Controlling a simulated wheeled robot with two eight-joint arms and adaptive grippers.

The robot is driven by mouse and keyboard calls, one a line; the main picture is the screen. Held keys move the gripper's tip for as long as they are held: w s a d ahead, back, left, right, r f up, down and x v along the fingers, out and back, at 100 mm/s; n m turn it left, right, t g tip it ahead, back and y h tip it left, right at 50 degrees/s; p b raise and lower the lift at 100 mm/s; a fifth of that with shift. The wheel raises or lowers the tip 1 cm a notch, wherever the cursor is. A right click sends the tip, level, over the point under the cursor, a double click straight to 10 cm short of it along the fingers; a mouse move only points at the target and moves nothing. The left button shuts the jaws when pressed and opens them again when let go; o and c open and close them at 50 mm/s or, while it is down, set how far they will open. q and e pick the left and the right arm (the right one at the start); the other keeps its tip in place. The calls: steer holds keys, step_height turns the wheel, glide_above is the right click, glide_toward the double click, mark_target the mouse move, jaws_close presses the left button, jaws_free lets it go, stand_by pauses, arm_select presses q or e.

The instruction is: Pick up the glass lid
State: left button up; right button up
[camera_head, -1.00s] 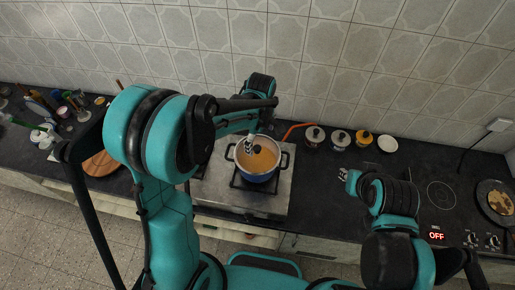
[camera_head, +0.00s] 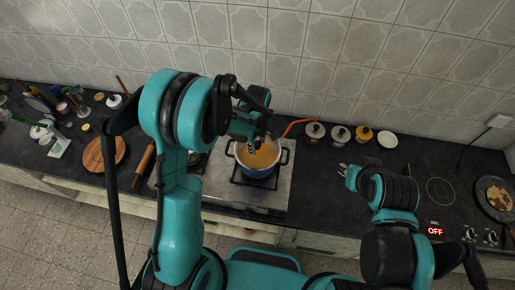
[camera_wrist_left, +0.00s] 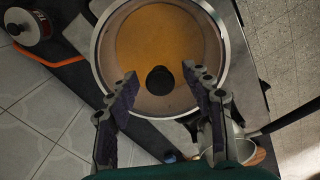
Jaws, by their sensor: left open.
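The glass lid (camera_wrist_left: 133,87) lies on the pot, clear with a metal rim and a round black knob (camera_wrist_left: 160,80). Orange contents show through it. In the head view the lidded pot (camera_head: 259,179) is blue and white with two dark handles and stands on the stove. My left gripper (camera_wrist_left: 158,82) is open above the lid, its two fingers spread on either side of the knob in the wrist view. In the head view this gripper (camera_head: 252,146) partly covers the lid. My right gripper (camera_head: 343,169) is over the counter right of the stove; its jaw gap is too small to judge.
The steel stove (camera_head: 218,185) carries the pot. An orange hose (camera_head: 295,125) runs behind it, near several lidded canisters (camera_head: 339,135) along the wall. A rolling pin (camera_head: 144,162) and a round wooden board (camera_head: 94,155) lie to the left. A pan (camera_head: 494,197) is at far right.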

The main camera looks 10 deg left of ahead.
arm_select(q)
steer(key=shift+s, duration=0.1)
jaws_close()
steer(key=shift+s, duration=0.1)
